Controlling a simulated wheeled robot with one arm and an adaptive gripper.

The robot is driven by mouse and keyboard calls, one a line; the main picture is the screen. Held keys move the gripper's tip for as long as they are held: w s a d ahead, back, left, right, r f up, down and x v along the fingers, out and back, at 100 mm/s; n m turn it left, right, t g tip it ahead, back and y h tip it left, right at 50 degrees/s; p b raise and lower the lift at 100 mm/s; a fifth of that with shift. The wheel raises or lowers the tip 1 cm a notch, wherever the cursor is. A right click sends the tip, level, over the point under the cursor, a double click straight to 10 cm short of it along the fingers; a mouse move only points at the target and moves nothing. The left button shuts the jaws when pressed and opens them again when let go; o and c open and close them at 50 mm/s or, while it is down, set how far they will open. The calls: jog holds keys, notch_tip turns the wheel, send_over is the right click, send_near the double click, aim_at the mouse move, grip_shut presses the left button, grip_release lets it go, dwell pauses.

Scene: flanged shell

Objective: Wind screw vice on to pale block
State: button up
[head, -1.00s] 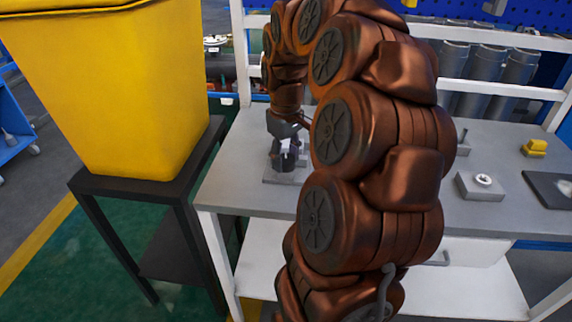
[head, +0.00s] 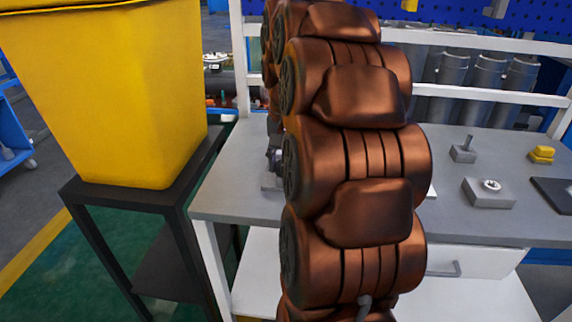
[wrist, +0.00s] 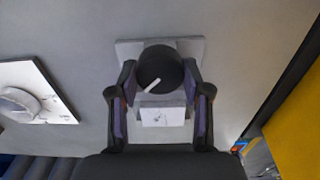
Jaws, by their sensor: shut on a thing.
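In the wrist view the screw vice shows from above as a round black knob (wrist: 160,68) with a white pointer line slanting to its lower left. It stands over a light grey base plate (wrist: 128,48). The pale block (wrist: 162,117) lies just below the knob in that view; whether the vice touches it is hidden. My gripper (wrist: 160,72) has one finger on each side of the knob and is shut on it. In the head view my arm covers the gripper and most of the vice; only a dark sliver (head: 273,160) shows at the arm's left edge.
A yellow bin (head: 110,95) stands on a black stand (head: 130,202) left of the grey workbench (head: 232,195). On the bench's right are a block with a ring (head: 488,193), a small block with a post (head: 463,153), a yellow piece (head: 541,154) and a dark plate (head: 555,192).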

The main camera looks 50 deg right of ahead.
jog(key=m, duration=0.4)
jog(key=shift+m, duration=0.4)
jog(key=shift+w, duration=0.1)
dwell(0.3)
jog(key=o, duration=1.2)
jog(key=shift+c, duration=0.2)
jog(key=shift+r, duration=3.75)
